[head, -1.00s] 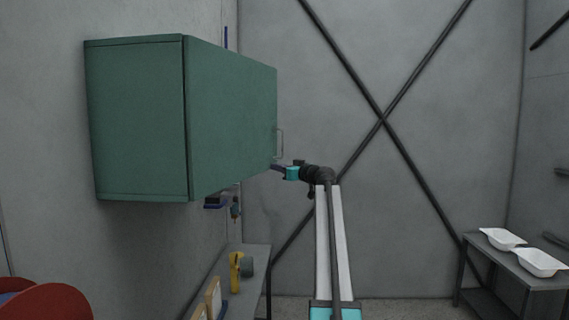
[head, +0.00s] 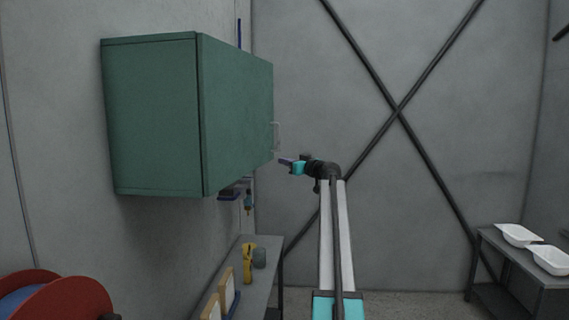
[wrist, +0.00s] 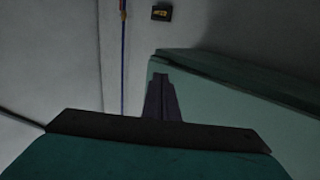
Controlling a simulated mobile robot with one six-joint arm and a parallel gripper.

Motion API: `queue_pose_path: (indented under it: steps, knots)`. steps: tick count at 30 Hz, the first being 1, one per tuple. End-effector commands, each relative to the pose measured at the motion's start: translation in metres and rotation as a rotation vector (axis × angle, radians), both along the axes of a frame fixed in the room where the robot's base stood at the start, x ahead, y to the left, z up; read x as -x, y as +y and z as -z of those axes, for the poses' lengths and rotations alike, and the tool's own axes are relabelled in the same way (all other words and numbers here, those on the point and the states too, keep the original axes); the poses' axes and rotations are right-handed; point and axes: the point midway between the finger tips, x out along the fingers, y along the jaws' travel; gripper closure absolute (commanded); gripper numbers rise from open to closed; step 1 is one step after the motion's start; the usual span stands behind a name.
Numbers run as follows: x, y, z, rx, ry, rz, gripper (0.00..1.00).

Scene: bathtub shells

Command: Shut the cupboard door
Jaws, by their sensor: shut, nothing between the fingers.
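The green cupboard (head: 150,120) hangs on the left wall. Its door (head: 237,118) faces right, hinged at the near edge, and lies close to parallel with the wall. I cannot see from here whether a gap is left at the far edge. The handle (head: 277,137) is near that edge. My gripper (head: 285,161) is shut and empty, just right of the door's lower far corner and below the handle; I cannot tell whether it touches. In the wrist view my closed fingers (wrist: 160,85) point forward, with a green cupboard panel (wrist: 235,105) to their right.
A grey bench (head: 262,284) with a yellow tool (head: 248,262) stands below the cupboard. A red reel (head: 65,298) is at the lower left. A table (head: 510,268) with white tubs (head: 520,235) stands at the far right. The floor between is clear.

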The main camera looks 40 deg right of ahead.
Motion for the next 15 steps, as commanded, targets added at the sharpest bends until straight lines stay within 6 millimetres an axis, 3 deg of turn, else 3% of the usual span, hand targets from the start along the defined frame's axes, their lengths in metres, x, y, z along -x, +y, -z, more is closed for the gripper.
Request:
queue_pose_path:
  steps: [11,15]
  knots:
    - [0.018,-0.012,0.0,-0.001,-0.001,-0.005,1.0]
    - [0.037,-0.025,0.002,0.0,-0.001,-0.002,1.0]
